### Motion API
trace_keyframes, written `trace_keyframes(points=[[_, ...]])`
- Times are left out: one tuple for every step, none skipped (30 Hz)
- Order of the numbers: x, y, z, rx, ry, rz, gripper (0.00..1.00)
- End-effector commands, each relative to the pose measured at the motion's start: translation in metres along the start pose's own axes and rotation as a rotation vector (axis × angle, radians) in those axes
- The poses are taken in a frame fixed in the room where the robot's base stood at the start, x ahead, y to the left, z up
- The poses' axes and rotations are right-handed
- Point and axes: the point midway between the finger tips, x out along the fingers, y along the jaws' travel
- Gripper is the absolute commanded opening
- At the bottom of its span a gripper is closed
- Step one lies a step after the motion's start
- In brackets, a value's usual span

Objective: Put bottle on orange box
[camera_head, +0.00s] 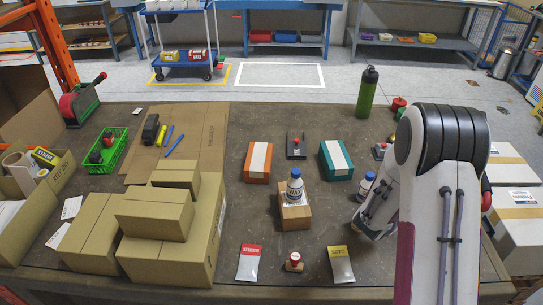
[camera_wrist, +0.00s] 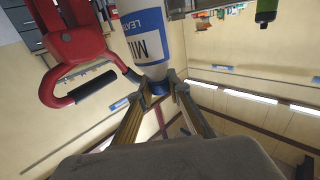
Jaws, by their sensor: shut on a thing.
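An orange box (camera_head: 258,162) with a white strip on top lies on the table, left of the middle. My gripper (camera_wrist: 158,86) is shut on the blue cap of a white bottle (camera_wrist: 150,35) with a blue-and-white label, seen in the wrist view. In the head view my arm hides the fingers. A white, blue-capped bottle (camera_head: 365,187) shows beside my wrist, partly hidden; I cannot tell surely whether it is the held one. Another white, blue-capped bottle (camera_head: 294,187) stands upright on a brown block, right of and nearer than the orange box.
A teal box (camera_head: 336,160) and a dark stapler-like item (camera_head: 296,147) lie near the orange box. Stacked cartons (camera_head: 165,230) fill the left front. A tall green bottle (camera_head: 367,92) stands at the back. A red-handled tool (camera_wrist: 75,55) is close in the wrist view.

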Motion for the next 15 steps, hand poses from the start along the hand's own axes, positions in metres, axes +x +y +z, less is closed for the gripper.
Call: trace_keyframes(points=[[0.000,0.000,-0.007,0.003,0.003,0.000,0.00],[0.000,0.000,-0.011,0.004,0.004,0.000,0.00],[0.000,0.000,-0.017,0.003,0.004,0.000,0.00],[0.000,0.000,-0.022,0.003,0.005,0.000,0.00],[0.000,0.000,-0.026,0.004,0.004,0.000,0.00],[0.000,0.000,-0.033,0.004,0.004,0.000,0.00],[0.000,0.000,-0.038,0.005,0.005,0.000,0.00],[0.000,0.000,-0.043,0.004,0.005,-0.001,0.00],[0.000,0.000,-0.050,0.004,0.004,-0.001,0.00],[0.000,0.000,-0.053,0.004,0.004,-0.001,0.00],[0.000,0.000,-0.056,0.003,0.004,0.000,0.00],[0.000,0.000,-0.062,0.003,0.004,0.000,0.00],[0.000,0.000,-0.065,0.003,0.003,0.000,0.00],[0.000,0.000,-0.069,0.004,0.003,0.000,0.00],[0.000,0.000,-0.075,0.004,0.004,0.000,0.00]])
